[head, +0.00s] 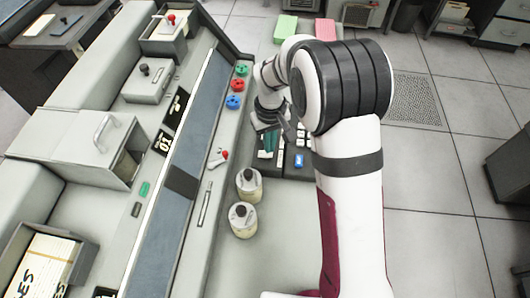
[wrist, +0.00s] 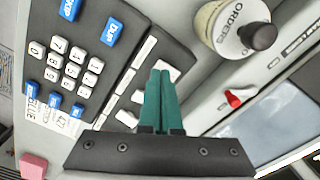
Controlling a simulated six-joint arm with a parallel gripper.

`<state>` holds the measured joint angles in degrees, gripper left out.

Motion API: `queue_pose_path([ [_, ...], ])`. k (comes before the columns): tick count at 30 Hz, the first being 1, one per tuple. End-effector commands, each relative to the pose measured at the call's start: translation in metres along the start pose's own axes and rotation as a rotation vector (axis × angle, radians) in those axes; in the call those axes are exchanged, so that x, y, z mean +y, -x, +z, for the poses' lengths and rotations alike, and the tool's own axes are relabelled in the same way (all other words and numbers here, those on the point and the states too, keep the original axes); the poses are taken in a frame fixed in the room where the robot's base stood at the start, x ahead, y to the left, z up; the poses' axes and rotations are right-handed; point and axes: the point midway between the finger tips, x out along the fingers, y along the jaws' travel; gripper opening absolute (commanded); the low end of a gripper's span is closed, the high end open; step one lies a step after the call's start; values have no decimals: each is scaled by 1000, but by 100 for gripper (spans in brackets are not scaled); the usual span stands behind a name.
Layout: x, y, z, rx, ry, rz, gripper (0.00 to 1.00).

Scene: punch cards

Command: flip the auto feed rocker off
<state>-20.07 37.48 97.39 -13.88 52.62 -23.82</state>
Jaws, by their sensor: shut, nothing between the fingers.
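My gripper shows in the wrist view (wrist: 161,72) with its two teal fingers shut together and nothing between them. It also shows in the head view (head: 268,143), over the dark panel beside the console. In the wrist view the fingertips are over a dark strip of white rockers with pale labels. One white rocker (wrist: 173,70) shows just beside the fingertips, partly hidden by them. Another white rocker (wrist: 127,118) lies left of the fingers. The labels are too small to read, so I cannot tell which rocker is auto feed, its position, or whether the fingers touch one.
A keypad (wrist: 70,68) with white number keys and blue keys lies left of the rockers. A canister marked ORDERS (wrist: 226,42) stands to the right, near a red-tipped lever (wrist: 235,97). In the head view, two canisters (head: 243,222) stand on the ledge below the gripper.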

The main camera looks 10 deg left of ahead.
Motion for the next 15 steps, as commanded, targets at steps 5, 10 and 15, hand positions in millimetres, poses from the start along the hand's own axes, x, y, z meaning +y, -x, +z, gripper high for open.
queue_pose_path([
  [5,0,-3,0,0,0,0,0],
  [10,0,-5,0,0,0,0,0],
  [15,0,-8,0,0,0,0,0],
])
